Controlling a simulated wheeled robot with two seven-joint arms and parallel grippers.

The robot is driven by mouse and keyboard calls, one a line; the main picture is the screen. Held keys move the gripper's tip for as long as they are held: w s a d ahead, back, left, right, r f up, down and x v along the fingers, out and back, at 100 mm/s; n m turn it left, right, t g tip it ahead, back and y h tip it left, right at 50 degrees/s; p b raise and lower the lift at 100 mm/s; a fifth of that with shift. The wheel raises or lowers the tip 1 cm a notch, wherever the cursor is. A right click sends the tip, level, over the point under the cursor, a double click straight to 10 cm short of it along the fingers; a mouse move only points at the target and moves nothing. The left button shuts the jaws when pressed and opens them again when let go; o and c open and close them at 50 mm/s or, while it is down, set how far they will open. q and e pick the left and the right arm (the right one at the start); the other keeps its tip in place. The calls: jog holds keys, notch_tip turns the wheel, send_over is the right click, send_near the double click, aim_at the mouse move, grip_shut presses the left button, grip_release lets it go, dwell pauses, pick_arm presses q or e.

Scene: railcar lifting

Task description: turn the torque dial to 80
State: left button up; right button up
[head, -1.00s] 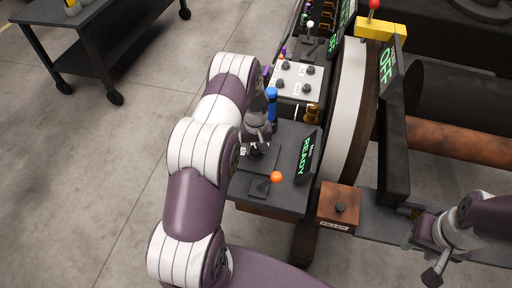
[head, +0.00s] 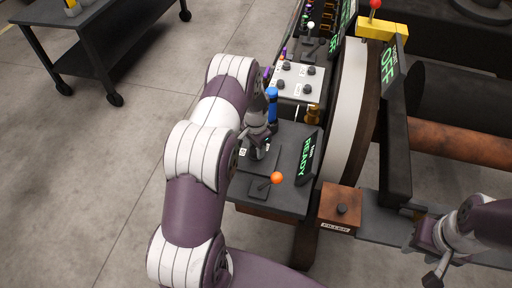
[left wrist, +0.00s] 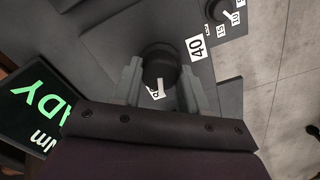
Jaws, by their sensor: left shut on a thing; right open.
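The torque dial (left wrist: 160,68) is a round black knob on a dark panel, seen from above in the left wrist view. My left gripper (left wrist: 160,86) has a finger on each side of it and is shut on it. The dial's white mark points toward the bottom of that view, at a white label mostly hidden by the knob and gripper. A "40" label (left wrist: 197,47) shows beside the dial. In the head view my left gripper (head: 259,151) hides most of the dial. My right gripper (head: 424,258) is open and empty at lower right.
A green "READY" display (head: 307,157) stands right of the dial. An orange-knobbed lever (head: 276,178) is in front, and a blue handle (head: 272,105) and a white knob panel (head: 300,82) are behind. A smaller dial (left wrist: 220,11) is nearby. A filler box (head: 340,205) stands at right.

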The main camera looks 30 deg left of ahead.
pick_arm(q)
jog(key=shift+m, duration=1.6)
jog(key=shift+w+m, duration=0.1)
jog(key=shift+m, duration=0.2)
jog(key=o, duration=1.1)
jog(key=shift+c, duration=0.2)
jog(key=shift+r, duration=0.1)
notch_tip(320, 180, up, 13)
jog(key=shift+f+b, duration=0.2)
jog(key=shift+b, duration=0.15)
